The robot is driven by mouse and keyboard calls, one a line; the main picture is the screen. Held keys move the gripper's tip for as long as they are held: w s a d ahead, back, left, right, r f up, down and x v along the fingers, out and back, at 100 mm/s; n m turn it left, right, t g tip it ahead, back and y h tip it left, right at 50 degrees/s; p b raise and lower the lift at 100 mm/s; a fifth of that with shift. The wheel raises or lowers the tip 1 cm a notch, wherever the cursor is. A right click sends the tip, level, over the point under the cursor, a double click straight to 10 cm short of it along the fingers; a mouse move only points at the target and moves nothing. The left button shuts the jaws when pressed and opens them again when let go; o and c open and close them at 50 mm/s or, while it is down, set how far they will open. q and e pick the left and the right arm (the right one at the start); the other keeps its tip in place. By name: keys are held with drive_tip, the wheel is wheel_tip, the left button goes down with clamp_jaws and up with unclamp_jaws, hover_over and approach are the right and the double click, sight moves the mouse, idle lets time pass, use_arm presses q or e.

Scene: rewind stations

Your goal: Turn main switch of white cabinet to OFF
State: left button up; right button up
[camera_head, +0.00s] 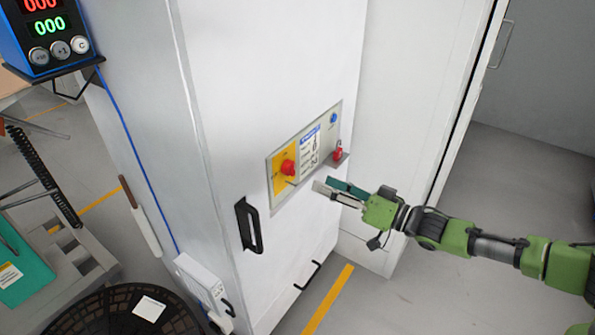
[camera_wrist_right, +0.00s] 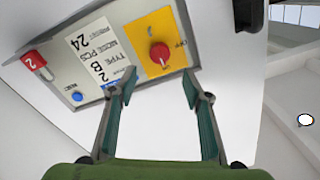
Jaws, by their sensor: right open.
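The white cabinet (camera_head: 270,70) stands in the middle of the head view. Its grey panel (camera_head: 311,155) carries the red main switch (camera_head: 288,167) on a yellow plate (camera_head: 279,178). In the right wrist view the red switch (camera_wrist_right: 159,54) sits on the yellow plate (camera_wrist_right: 148,32), with small lettering beside it. My right gripper (camera_head: 335,190) is open and empty, just in front of the panel's lower edge. In the wrist view its two fingers (camera_wrist_right: 160,82) are spread below the switch and appear apart from it. My left gripper is not in view.
A red padlock (camera_head: 338,154) hangs at the panel's right end, near a blue button (camera_head: 333,117). A black door handle (camera_head: 248,226) sticks out below left of the panel. A counter box (camera_head: 45,35) and a cluttered grey bench (camera_head: 75,255) stand at left. Floor at right is clear.

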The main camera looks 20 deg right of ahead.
sight(294, 170)
drive_tip(key=x, duration=0.9)
drive_tip(key=shift+w+a+p, duration=0.25)
drive_tip(key=shift+w+p, duration=0.05)
drive_tip(key=shift+p, duration=0.1)
drive_tip(key=c, duration=1.1)
